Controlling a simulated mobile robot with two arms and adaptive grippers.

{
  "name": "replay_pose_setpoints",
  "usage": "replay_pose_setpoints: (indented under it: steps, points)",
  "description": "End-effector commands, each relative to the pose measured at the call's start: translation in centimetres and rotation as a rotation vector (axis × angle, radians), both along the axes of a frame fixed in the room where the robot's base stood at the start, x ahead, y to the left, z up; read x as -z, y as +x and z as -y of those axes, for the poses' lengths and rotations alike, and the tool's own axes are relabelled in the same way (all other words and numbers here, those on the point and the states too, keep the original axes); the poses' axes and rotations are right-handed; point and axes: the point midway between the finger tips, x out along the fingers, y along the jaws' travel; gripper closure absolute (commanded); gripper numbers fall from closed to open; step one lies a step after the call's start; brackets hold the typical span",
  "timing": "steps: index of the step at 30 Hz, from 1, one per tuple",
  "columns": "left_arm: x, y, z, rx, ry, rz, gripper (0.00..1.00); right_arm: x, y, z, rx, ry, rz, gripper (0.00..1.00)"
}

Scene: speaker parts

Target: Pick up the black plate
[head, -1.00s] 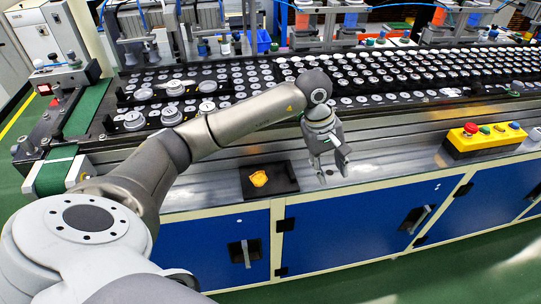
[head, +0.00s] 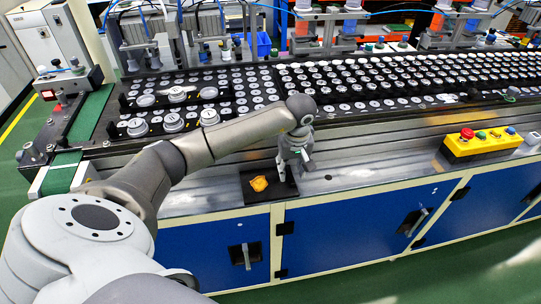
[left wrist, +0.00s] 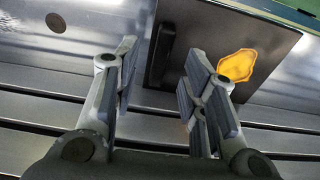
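The black plate (head: 277,193) lies flat on the metal bench ledge near its front edge, with a yellow piece (head: 259,184) on it. In the left wrist view the plate (left wrist: 215,30) is ahead of the fingers, with a dark raised bar (left wrist: 163,52) near one edge and the yellow piece (left wrist: 237,65) beside the right finger. My left gripper (head: 293,168) is at the plate's right side, pointing down. In the left wrist view my left gripper (left wrist: 160,78) is open and empty, the bar showing between its fingers. I cannot tell whether it touches the plate. My right gripper is out of view.
Behind the ledge, a conveyor (head: 360,108) carries rows of round speaker parts. A yellow control box (head: 480,142) with buttons sits on the right. Blue cabinets (head: 350,225) form the front below. The ledge between plate and control box is mostly clear.

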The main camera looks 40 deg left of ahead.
Motion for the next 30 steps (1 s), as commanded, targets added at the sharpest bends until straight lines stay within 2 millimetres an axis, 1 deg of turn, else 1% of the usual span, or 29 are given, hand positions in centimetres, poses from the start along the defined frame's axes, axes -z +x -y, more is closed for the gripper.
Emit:
replay_pose_setpoints:
  steps: [1,3,6,13,14,21,23,30]
  points:
    - [0.5,-0.2,0.0,0.000,-0.003,-0.005,0.61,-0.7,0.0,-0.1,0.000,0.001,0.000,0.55]
    - [1.5,0.0,-0.1,-0.002,-0.003,-0.003,0.61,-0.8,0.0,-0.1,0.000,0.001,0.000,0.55]
    - [2.2,0.1,-0.2,-0.002,-0.002,0.001,0.61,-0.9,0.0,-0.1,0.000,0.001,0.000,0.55]
    - [2.5,0.2,-0.2,-0.001,-0.001,0.002,0.61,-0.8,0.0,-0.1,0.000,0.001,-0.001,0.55]
    - [2.5,0.2,-0.2,-0.001,-0.001,0.002,0.62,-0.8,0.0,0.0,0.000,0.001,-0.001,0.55]
    - [2.5,0.1,-0.2,-0.001,-0.001,0.002,0.93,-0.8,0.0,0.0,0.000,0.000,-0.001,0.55]
    - [2.5,0.1,-0.2,-0.001,-0.001,0.002,1.00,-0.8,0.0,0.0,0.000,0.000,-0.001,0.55]
    - [2.4,0.2,-0.3,-0.001,-0.001,0.003,1.00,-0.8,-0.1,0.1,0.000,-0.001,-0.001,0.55]
